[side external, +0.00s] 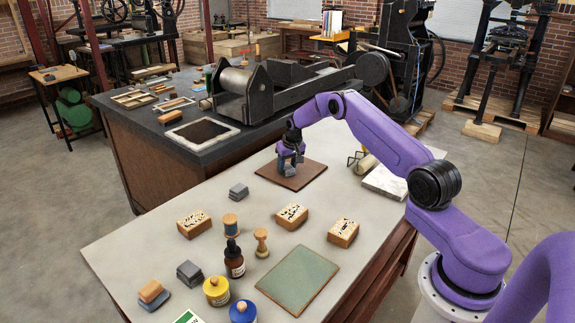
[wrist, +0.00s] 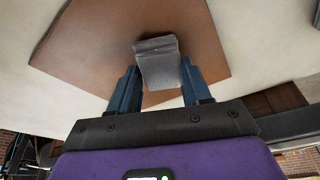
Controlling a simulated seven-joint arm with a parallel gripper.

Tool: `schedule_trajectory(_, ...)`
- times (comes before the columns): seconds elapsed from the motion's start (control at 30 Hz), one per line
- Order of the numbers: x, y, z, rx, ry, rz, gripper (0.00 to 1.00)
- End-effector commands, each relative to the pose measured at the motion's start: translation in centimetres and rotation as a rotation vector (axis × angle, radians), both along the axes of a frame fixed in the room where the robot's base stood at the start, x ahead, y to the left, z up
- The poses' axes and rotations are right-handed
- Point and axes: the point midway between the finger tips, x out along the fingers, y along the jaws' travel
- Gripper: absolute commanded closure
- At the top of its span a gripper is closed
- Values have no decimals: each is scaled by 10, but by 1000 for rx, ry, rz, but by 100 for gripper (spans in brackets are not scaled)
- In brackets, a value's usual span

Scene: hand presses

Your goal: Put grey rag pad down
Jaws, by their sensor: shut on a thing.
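My gripper (side external: 291,166) is at the back of the light table, over the brown square mat (side external: 303,179). In the wrist view its two blue fingers (wrist: 157,92) are shut on the grey rag pad (wrist: 158,66), which sticks out beyond the fingertips. Other grey pads lie on the table, one behind the wooden blocks (side external: 238,191) and one at the front left (side external: 189,272).
Lettered wooden blocks (side external: 291,216), a dark bottle (side external: 234,260), a yellow jar (side external: 216,290) and a green mat (side external: 298,280) occupy the front. A pale slab (side external: 384,182) lies right of the brown mat. A dark bench with a press (side external: 275,90) stands behind the table.

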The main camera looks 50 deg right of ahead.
Motion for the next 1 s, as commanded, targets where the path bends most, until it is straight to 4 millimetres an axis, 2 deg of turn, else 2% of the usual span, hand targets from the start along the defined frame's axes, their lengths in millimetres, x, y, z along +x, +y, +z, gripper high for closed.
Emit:
schedule_trajectory(0.33,0,0,-3,0,0,0,81)
schedule_trajectory(0.37,0,0,-3,0,0,0,46)
schedule_trajectory(0.4,0,0,-3,0,-1,0,33)
schedule_trajectory(0.43,0,0,-3,0,-1,0,27)
schedule_trajectory(0.77,0,0,0,0,-1,0,27)
schedule_trajectory(1.0,-5,2,22,-1,-3,0,27)
